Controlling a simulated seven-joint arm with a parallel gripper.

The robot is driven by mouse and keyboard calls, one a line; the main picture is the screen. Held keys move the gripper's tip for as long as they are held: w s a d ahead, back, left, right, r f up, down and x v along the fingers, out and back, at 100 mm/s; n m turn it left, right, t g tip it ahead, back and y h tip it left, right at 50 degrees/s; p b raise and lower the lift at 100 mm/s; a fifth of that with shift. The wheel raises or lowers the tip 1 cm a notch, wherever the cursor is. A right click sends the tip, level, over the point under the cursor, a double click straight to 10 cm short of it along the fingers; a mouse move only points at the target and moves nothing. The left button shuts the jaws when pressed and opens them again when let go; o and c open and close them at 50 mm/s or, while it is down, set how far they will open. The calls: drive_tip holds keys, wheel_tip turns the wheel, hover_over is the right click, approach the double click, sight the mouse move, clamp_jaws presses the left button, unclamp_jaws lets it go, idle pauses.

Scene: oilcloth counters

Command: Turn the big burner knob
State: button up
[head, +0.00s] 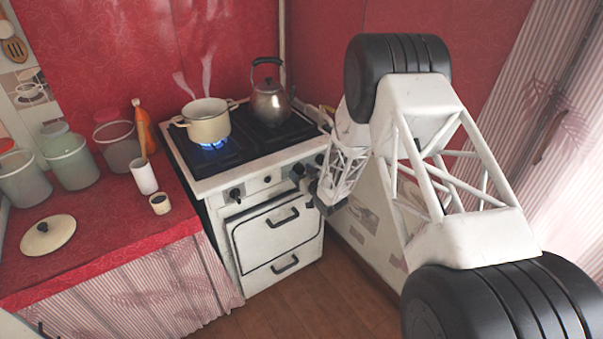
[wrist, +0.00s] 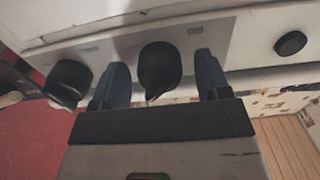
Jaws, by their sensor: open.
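A white stove (head: 205,186) has black knobs along its front panel; the leftmost knob (head: 235,193) shows clear in the head view. My gripper (head: 313,188) is at the right part of the panel, partly hidden by my arm. In the wrist view my gripper (wrist: 159,70) is open, with one finger on each side of a rounded black knob (wrist: 159,66). The fingers look apart from this knob; contact is hard to tell. Another black knob (wrist: 68,80) is outside the left finger. No readable label shows which knob is the big burner's.
A cream pot (head: 207,123) steams over a blue flame (head: 212,146). A metal kettle (head: 270,104) stands at the back right of the stove. The oven door handle (head: 283,216) sticks out below the panel. A small round black button (wrist: 290,44) is right of my gripper.

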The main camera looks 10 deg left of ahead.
drive_tip(key=c, duration=0.9)
drive_tip(key=shift+n, duration=0.5)
drive_tip(key=n, duration=0.3)
drive_tip(key=shift+n, duration=0.3)
drive_tip(key=shift+d+n, duration=0.1)
drive_tip(key=shift+n, duration=2.1)
drive_tip(key=o, duration=0.9)
drive_tip(key=shift+w, duration=0.1)
drive_tip(key=shift+r, duration=0.1)
